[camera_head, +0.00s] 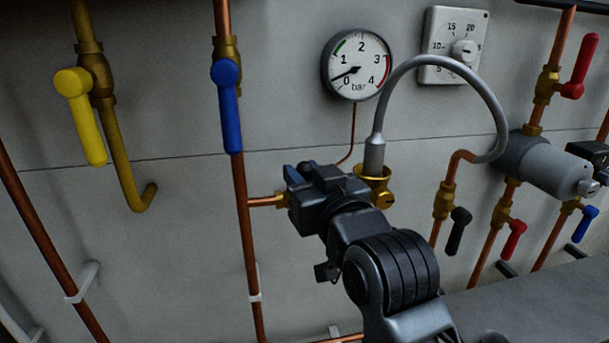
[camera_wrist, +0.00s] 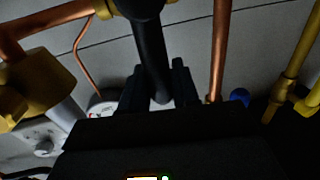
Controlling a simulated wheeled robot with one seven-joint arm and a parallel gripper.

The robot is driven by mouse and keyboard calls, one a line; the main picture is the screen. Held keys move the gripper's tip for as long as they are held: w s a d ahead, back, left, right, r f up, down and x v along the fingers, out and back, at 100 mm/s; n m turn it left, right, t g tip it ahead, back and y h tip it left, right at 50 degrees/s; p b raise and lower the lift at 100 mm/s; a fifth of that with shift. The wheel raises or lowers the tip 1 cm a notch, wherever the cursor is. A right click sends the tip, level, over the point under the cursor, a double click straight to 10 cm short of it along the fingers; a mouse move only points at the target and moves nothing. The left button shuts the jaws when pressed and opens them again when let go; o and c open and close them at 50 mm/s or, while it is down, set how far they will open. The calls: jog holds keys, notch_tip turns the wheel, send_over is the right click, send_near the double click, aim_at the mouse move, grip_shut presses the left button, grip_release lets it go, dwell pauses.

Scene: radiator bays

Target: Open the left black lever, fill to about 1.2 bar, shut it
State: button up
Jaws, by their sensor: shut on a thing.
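My gripper (camera_head: 308,187) is at the brass valve fitting on the short copper branch, and it hides the left black lever in the head view. In the wrist view the black lever (camera_wrist: 150,55) runs down from its valve at the top edge to between my two fingers (camera_wrist: 158,92), which are shut on its end. The lever appears crosswise to the pipe there. The pressure gauge (camera_head: 357,65) has its needle between 0 and 1 bar, nearer 0. In the wrist view only a slice of the gauge (camera_wrist: 103,104) shows.
Another black lever (camera_head: 458,231) and a red lever (camera_head: 513,240) hang at right. A blue lever (camera_head: 228,106) and a yellow lever (camera_head: 82,115) are at left.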

jog(key=shift+a, duration=0.1)
grip_shut()
jog(key=shift+s+a+n+p, duration=0.2)
jog(key=shift+a+n+p, duration=0.35)
jog(key=shift+n+p, duration=0.35)
jog(key=shift+s+a+f+n+g+h+p, duration=0.25)
jog(key=shift+a+f+n+p, duration=0.35)
jog(key=shift+n, duration=0.75)
jog(key=shift+s+a+f+n+g+h+p, duration=0.15)
jog(key=shift+a+f+n+h+p, duration=0.25)
jog(key=shift+a+n+p, duration=0.7)
jog(key=shift+s+a+f+n+g+h+p, duration=0.1)
jog(key=shift+s+a+f+n+h+p, duration=0.35)
jog(key=shift+n, duration=1.1)
jog(key=shift+w+a+f, duration=0.15)
jog(key=shift+w, duration=0.05)
jog(key=o, duration=0.8)
grip_release()
jog(key=shift+o, duration=0.2)
